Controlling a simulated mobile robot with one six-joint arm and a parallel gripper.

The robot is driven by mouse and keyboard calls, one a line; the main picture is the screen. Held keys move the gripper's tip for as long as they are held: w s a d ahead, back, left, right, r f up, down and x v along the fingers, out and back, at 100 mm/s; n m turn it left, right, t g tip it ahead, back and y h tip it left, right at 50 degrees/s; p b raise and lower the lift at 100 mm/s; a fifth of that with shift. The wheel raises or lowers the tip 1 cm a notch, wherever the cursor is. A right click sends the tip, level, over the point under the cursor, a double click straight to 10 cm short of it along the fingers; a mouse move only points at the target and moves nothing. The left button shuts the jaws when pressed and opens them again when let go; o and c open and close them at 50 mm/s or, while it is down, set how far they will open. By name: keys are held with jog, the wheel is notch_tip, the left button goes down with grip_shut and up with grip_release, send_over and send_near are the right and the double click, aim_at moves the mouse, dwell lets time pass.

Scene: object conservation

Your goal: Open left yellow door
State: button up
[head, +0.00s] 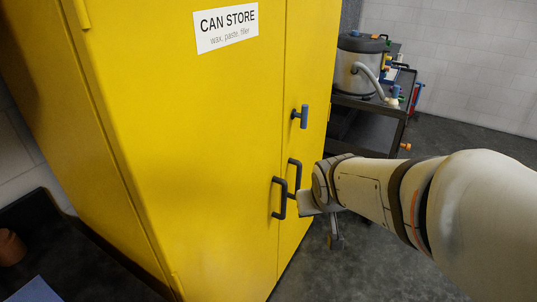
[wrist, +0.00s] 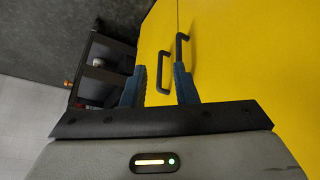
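The yellow cabinet's left door (head: 205,130) carries a "CAN STORE" label and looks shut. Its dark handle (head: 279,199) is near the seam; in the wrist view this handle (wrist: 180,42) is above and by the right finger. The right door's handle (head: 297,165) is slightly higher in the head view; in the wrist view this handle (wrist: 164,74) appears between the fingers. My gripper (wrist: 160,70) is open and empty, its two blue fingers apart. In the head view my gripper (head: 293,196) is just right of the left handle, its fingers mostly hidden. Contact cannot be told.
A blue-gripped latch (head: 301,116) sticks out of the right door above the handles. A dark cart (head: 375,122) with a vacuum-like canister (head: 357,68) stands right of the cabinet. Open grey floor (head: 390,255) lies in front. A dark surface (head: 75,255) is at lower left.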

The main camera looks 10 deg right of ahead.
jog(key=w+d+f+n+t+b, duration=0.15)
jog(key=w+f+t+b, duration=0.35)
jog(key=w+f, duration=0.6)
jog(key=n+t+y+b, duration=0.1)
jog(key=t+y+b, duration=0.2)
jog(key=b, duration=0.1)
send_near(285, 192)
jog(key=w+d+r, duration=0.1)
jog(key=d+r, duration=0.1)
jog(key=d, duration=0.1)
notch_tip(285, 192, down, 6)
jog(key=w+a+n+t+y+b, duration=0.1)
jog(key=w+a+t+y+b, duration=0.1)
jog(key=t+y+b, duration=0.15)
jog(key=shift+g+y, duration=0.25)
jog(key=shift+y, duration=0.1)
jog(key=x, duration=0.7)
jog(key=shift+w+r+b, duration=0.25)
jog(key=shift+w+b, duration=0.1)
jog(key=shift+w, duration=0.05)
grip_shut()
